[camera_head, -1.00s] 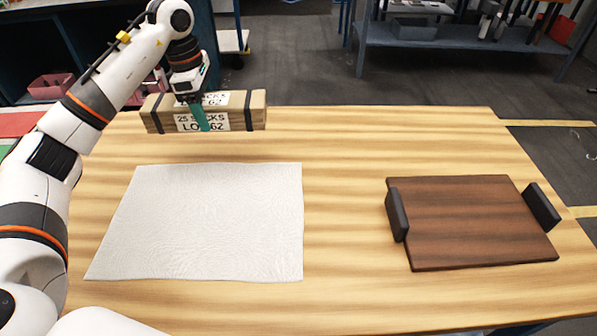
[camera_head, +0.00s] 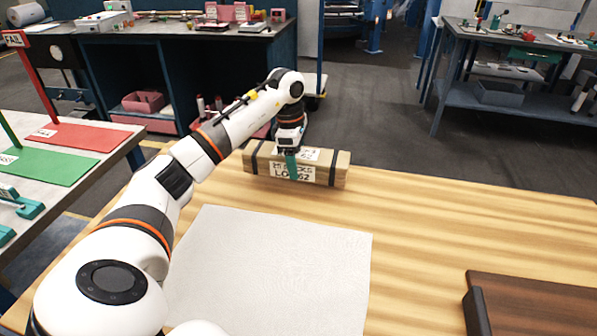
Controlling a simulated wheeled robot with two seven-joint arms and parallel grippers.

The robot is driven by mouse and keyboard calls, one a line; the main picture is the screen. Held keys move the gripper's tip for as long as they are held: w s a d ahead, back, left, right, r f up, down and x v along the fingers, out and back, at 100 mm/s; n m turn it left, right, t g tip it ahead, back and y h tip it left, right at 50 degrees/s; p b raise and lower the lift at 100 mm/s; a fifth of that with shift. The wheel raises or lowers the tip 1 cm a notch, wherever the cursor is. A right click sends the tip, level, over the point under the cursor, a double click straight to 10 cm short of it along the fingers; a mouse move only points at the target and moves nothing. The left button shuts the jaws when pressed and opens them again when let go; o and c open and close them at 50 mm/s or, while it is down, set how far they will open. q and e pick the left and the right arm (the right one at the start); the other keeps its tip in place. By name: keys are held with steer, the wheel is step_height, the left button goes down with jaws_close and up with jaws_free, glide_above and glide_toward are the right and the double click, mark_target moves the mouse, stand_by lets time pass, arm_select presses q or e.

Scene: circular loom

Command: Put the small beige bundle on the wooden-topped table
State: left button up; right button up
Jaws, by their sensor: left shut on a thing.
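The small beige bundle (camera_head: 330,173), a long block with dark straps and a white label, is at the far left part of the wooden-topped table (camera_head: 460,225). My left gripper (camera_head: 291,168) reaches it from above and is shut on its middle, with a teal finger across the label. The bundle is roughly level, near the table's far edge. I cannot tell whether its underside touches the wood or hangs just above it. My right gripper is out of view.
A white cloth (camera_head: 285,265) lies in front of the bundle. A dark brown tray (camera_head: 545,300) with black handles is at the lower right. A side table with a red mat (camera_head: 80,137) and a green mat (camera_head: 45,165) stands left. The table between bundle and right edge is clear.

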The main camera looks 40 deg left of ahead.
arm_select(q)
steer(key=shift+f, duration=1.65)
steer(key=shift+f, duration=0.1)
steer(key=o, duration=1.3)
steer(key=r, duration=0.8)
steer(key=a+r, duration=0.1)
steer(key=r, duration=0.3)
steer(key=shift+s+a, duration=0.1)
steer(key=shift+s, duration=0.3)
